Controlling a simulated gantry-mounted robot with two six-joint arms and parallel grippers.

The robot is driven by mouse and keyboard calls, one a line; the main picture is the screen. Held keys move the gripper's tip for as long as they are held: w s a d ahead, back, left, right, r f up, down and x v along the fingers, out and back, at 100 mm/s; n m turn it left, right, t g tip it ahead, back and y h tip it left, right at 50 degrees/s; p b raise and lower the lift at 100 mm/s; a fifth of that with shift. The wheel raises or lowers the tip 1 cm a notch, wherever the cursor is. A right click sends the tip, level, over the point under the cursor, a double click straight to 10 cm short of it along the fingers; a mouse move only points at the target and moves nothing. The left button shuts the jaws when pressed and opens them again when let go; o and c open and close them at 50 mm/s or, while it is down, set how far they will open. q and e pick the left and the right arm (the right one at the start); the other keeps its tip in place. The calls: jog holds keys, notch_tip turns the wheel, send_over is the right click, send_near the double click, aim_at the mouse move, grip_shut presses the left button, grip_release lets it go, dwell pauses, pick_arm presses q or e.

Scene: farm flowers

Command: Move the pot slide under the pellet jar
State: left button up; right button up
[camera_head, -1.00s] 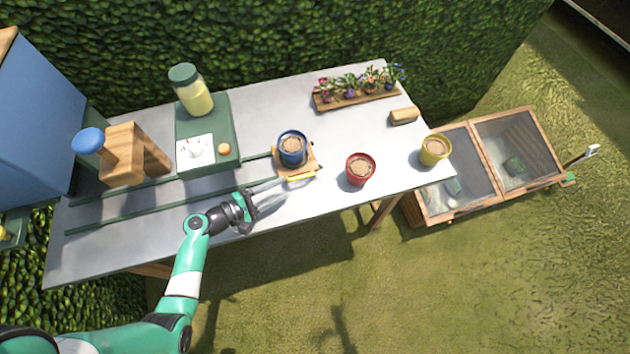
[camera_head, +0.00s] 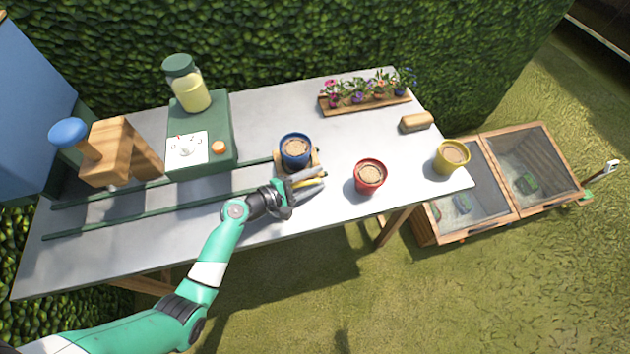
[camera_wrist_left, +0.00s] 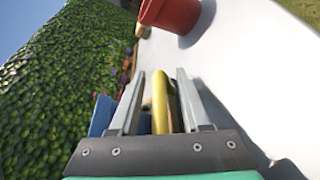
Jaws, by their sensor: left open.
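The pot slide (camera_head: 315,158) is a small wooden carriage at the right end of two green rails, carrying a blue pot (camera_head: 296,151) filled with soil. Its yellow handle (camera_head: 309,186) sticks out at the front. My left gripper (camera_head: 308,184) is open at the handle. In the left wrist view the yellow handle (camera_wrist_left: 160,105) lies between the two fingers, with a gap beside it, and the blue pot (camera_wrist_left: 101,115) is partly hidden by a finger. The pellet jar (camera_head: 190,88), with pale yellow contents and a dark green lid, stands on a green machine at the left. My right gripper is out of view.
The green rails (camera_head: 150,208) run left along the grey table past the green machine (camera_head: 225,130) and a wooden press with a blue knob (camera_head: 68,132). A red pot (camera_head: 369,177) and a yellow pot (camera_head: 451,157) stand to the right. A flower tray (camera_head: 365,104) is at the back.

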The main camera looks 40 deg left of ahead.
pick_arm(q)
jog(key=shift+w, duration=0.1)
jog(key=shift+d, duration=0.1)
jog(key=c, duration=0.7)
grip_shut()
